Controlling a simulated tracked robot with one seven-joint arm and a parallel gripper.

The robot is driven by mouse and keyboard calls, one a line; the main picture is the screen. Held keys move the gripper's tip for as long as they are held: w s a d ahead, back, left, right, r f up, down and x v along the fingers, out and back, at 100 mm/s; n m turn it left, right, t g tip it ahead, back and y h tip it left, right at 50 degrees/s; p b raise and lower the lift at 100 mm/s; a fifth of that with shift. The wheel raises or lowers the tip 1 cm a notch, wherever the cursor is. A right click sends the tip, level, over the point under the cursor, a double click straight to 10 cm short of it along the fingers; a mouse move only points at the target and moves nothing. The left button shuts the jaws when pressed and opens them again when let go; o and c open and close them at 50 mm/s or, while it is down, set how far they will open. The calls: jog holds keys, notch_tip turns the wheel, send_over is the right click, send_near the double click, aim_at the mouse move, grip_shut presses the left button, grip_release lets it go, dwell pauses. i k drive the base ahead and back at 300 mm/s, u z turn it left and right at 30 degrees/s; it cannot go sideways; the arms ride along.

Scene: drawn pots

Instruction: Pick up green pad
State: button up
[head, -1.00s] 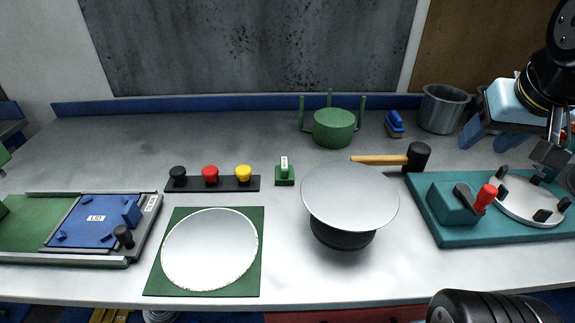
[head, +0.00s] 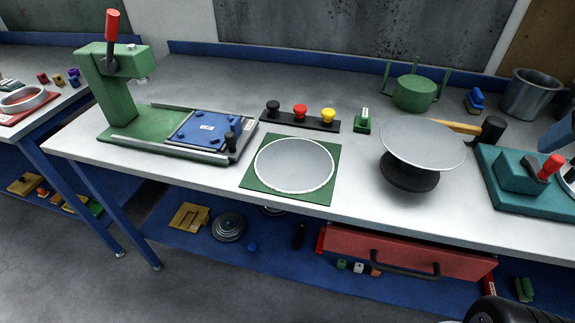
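A small green block with an upright grip and a white label (head: 362,121) stands on the bench in the head view, right of the knob strip; it may be the green pad. A flat green square mat (head: 325,190) lies nearer the front edge with a pale round disc (head: 293,165) on it.
A strip with black, red and yellow knobs (head: 300,117) is left of the small block. A round turntable (head: 422,145), hammer (head: 490,130), green three-legged pot (head: 413,94) and teal fixture (head: 520,178) stand to the right. A green press (head: 112,100) is left. A red drawer (head: 405,250) hangs below.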

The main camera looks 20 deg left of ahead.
aim_at(362, 123)
jog(key=u, duration=2.15)
jog(key=k, duration=0.7)
jog(key=z, duration=0.8)
jog(key=i, duration=0.95)
jog(key=u, duration=0.1)
